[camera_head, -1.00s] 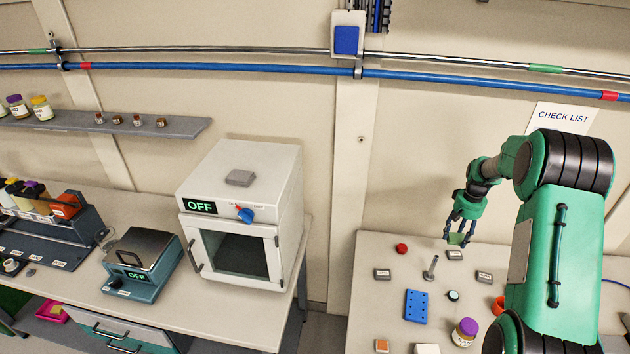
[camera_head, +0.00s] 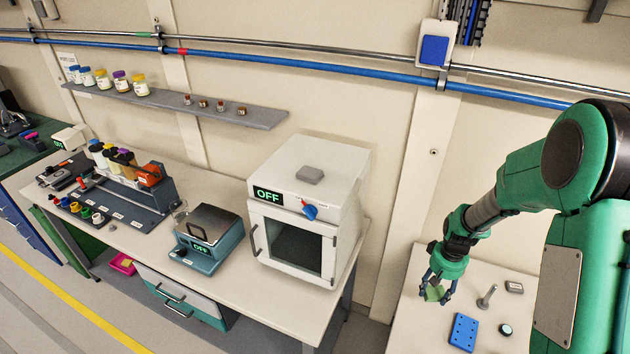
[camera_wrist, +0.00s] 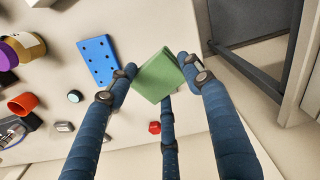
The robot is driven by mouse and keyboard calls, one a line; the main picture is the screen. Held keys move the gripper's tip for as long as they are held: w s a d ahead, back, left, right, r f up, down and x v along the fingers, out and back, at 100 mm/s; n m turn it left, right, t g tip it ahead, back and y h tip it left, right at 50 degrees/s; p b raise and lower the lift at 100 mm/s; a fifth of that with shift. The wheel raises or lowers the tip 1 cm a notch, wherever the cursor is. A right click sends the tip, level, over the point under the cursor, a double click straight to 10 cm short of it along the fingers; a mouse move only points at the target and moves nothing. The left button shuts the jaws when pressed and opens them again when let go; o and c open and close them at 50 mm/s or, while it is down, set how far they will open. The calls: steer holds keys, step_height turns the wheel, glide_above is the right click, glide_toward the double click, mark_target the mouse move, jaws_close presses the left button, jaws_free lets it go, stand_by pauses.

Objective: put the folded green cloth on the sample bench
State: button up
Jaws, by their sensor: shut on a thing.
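The folded green cloth (camera_wrist: 158,76) is a small flat square held between the blue fingers of my gripper (camera_wrist: 160,68) in the wrist view. In the head view the cloth (camera_head: 434,294) shows small at the tips of my gripper (camera_head: 438,286), above the left part of the pale right-hand table (camera_head: 412,325). In the wrist view it is clear of the surface. A long pale bench (camera_head: 262,318) runs to the left of that table, across a gap. I cannot tell which surface is the sample bench.
The long bench bears a white oven (camera_head: 290,262), a teal hotplate (camera_head: 205,265) and a rack (camera_head: 165,212) of bottles. Its front strip is partly free. The right-hand table holds a blue perforated block (camera_head: 463,332) and a metal post (camera_head: 487,297). A shelf (camera_head: 240,114) hangs above.

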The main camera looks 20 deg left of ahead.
steer(key=s+a+f+n+p, duration=0.1)
steer(key=s+a+f+n, duration=0.4)
steer(key=s+a, duration=0.25)
steer(key=s+a+f+n+p, duration=0.1)
steer(key=s+a+f+n, duration=0.3)
steer(key=s+a, duration=0.35)
steer(key=s+a+f+n+p, duration=0.1)
steer(key=s+a+f+n, duration=0.3)
steer(key=s, duration=0.5)
steer(key=s+a+f+n+p, duration=0.1)
steer(key=s+a+f+n, duration=0.1)
steer(key=s+a+n, duration=0.6)
steer(key=s+a+r+n+b, duration=0.1)
steer(key=a+r+n, duration=0.15)
steer(key=a, duration=0.65)
steer(key=a+r+n+b, duration=0.1)
steer(key=a+r, duration=0.2)
steer(key=a, duration=0.6)
steer(key=w+a+r+n, duration=0.2)
steer(key=w+a+r, duration=0.2)
steer(key=a+r, duration=0.3)
steer(key=shift+w+a+r, duration=0.15)
steer(key=shift+a+r, duration=0.2)
steer(key=shift+a, duration=0.65)
steer(key=shift+a, duration=0.1)
glide_above(227, 286)
steer(key=shift+f, duration=0.75)
